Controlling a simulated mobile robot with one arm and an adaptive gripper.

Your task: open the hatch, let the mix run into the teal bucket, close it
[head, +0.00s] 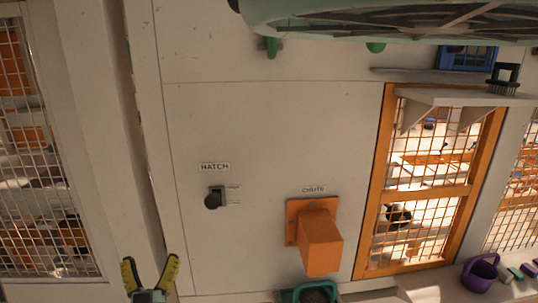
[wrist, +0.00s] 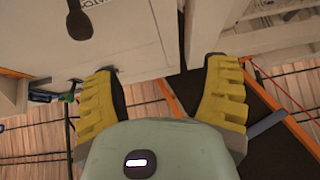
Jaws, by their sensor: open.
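The black hatch knob (head: 212,200) sits on a small mount on the pale wall panel, under the HATCH label (head: 215,167). A dark rounded knob, which looks like the same one, shows at the top left of the wrist view (wrist: 78,22). The orange chute (head: 320,243) sticks out of the panel to the right. The teal bucket (head: 287,296) is below the chute, cut off by the lower edge; its inside looks dark and I cannot tell its contents. My gripper (head: 151,268) has yellow fingers, open and empty, below and left of the knob; its fingers also show in the wrist view (wrist: 160,82).
An orange-framed mesh window (head: 376,190) is right of the chute. A purple bucket (head: 478,276) and small blocks stand on a ledge at the lower right. The panel around the knob is clear.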

